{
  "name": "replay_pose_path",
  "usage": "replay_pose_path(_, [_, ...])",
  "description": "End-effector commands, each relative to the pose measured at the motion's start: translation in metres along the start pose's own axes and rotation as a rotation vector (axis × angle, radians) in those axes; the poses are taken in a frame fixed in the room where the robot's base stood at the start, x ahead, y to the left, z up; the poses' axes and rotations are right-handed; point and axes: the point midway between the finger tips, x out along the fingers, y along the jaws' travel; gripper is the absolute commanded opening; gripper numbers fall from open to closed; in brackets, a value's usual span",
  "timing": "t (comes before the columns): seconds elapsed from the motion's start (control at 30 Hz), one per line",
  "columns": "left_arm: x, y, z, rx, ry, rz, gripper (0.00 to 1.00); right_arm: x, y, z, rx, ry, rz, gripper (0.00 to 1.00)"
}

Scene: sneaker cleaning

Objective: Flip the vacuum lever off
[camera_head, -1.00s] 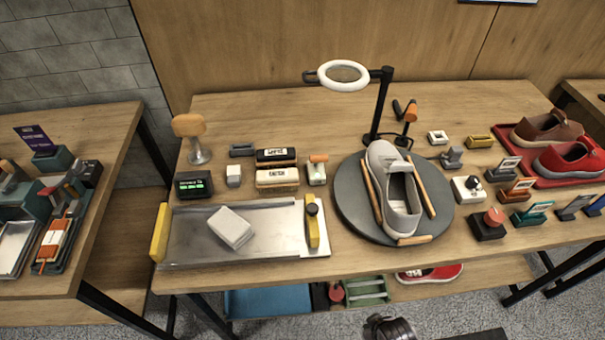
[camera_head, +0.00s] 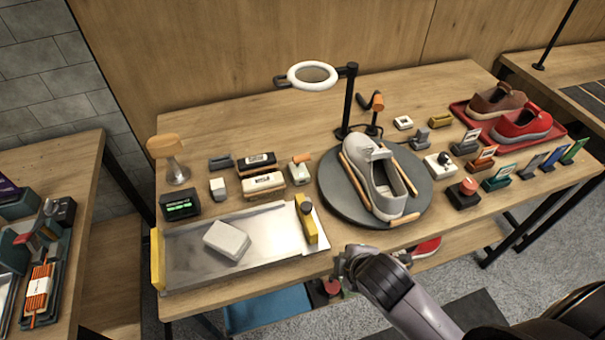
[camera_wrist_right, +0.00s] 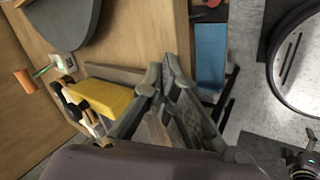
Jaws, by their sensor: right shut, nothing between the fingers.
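The vacuum lever is not labelled, and I cannot tell for sure which part it is. A black-knobbed lever (camera_head: 307,208) stands beside a yellow block (camera_head: 309,228) at the right end of the steel tray. Another black-knobbed lever (camera_head: 443,158) stands on a small white box (camera_head: 437,166) right of the turntable. My right gripper (camera_head: 343,264) is at the table's front edge, right of the yellow block and apart from it. In the right wrist view my right gripper (camera_wrist_right: 170,82) is shut and empty, with the yellow block (camera_wrist_right: 102,97) just left of the fingers. My left gripper is out of view.
The steel tray (camera_head: 185,262) holds a white block (camera_head: 227,240). A grey shoe (camera_head: 375,180) stands on the round turntable (camera_head: 335,190) between wooden rods. A ring lamp (camera_head: 313,74) overhangs the back. A red button box (camera_head: 464,193) is at the right. A blue tray (camera_head: 268,308) lies below.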

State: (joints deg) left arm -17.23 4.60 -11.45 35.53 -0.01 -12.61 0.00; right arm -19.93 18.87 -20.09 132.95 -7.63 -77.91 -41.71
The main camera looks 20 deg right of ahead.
Motion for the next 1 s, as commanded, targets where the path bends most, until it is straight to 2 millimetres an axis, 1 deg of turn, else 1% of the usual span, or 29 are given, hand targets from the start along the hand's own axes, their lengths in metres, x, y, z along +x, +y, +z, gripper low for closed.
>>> replay_pose_path(0.03, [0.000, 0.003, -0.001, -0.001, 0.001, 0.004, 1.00, 0.000, 0.009, -0.005, -0.103, 0.008, 0.031, 0.00])
replay_pose_path(0.17, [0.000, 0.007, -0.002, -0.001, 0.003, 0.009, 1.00, -0.002, 0.030, -0.017, -0.391, 0.015, 0.112, 0.00])
replay_pose_path(0.37, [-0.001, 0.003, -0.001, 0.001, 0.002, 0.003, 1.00, -0.006, 0.062, -0.034, -0.871, -0.016, 0.248, 0.00])
replay_pose_path(0.5, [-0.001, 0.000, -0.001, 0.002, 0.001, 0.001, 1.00, -0.011, 0.082, -0.045, -1.221, -0.074, 0.342, 0.00])
replay_pose_path(0.6, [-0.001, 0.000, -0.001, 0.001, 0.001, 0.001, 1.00, -0.015, 0.094, -0.051, -1.448, -0.126, 0.400, 0.00])
replay_pose_path(0.7, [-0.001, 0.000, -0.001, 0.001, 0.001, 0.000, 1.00, -0.017, 0.102, -0.055, -1.633, -0.177, 0.443, 0.00])
replay_pose_path(0.8, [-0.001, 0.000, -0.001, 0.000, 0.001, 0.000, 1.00, -0.019, 0.108, -0.058, -1.768, -0.221, 0.471, 0.00])
replay_pose_path(0.9, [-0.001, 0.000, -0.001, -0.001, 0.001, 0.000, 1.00, -0.021, 0.111, -0.060, -1.852, -0.249, 0.488, 0.00])
replay_pose_path(1.0, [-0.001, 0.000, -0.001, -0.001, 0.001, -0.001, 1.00, -0.021, 0.113, -0.060, -1.889, -0.263, 0.495, 0.00])
